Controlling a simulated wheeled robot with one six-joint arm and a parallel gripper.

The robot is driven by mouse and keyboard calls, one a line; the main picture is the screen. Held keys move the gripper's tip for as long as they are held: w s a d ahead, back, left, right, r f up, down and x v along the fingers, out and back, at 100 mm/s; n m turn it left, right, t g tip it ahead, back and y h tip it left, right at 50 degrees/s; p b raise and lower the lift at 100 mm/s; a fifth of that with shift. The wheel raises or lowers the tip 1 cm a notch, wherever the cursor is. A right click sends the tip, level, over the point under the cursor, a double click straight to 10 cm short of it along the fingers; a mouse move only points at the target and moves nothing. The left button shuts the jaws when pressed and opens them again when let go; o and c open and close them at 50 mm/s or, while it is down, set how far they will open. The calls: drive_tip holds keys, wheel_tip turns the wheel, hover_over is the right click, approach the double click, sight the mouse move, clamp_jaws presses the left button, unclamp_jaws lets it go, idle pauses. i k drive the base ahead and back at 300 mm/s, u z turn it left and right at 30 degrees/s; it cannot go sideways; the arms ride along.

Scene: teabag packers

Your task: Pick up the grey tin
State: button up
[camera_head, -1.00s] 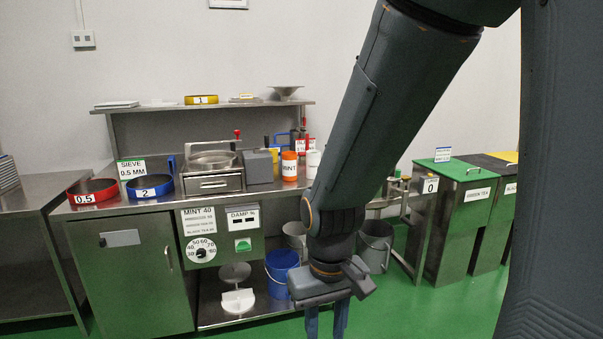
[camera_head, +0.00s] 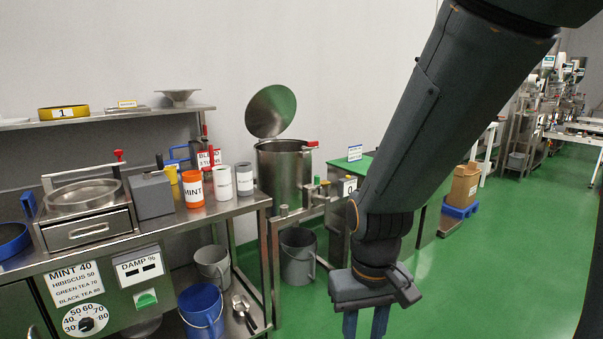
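The grey tin (camera_head: 245,179) stands upright near the right end of the steel counter, with a white label on its side. A white tin (camera_head: 222,183) is close to its left, and an orange tin (camera_head: 193,189) marked MINT is left of that. My gripper (camera_head: 365,324) points down at the bottom of the picture, right of the counter and well apart from the grey tin. Its two blue fingers show a gap with nothing between them. The fingertips are cut off by the lower edge.
A steel pot (camera_head: 284,172) with a raised lid stands behind and right of the counter (camera_head: 190,219). A grey bucket (camera_head: 298,257) is under its stand. A blue bucket (camera_head: 201,310) sits below the counter. Green floor (camera_head: 480,260) is clear at right.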

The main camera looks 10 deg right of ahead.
sight(243, 170)
drive_tip(key=z, duration=0.4)
drive_tip(key=i, duration=1.75)
drive_tip(key=u, duration=0.2)
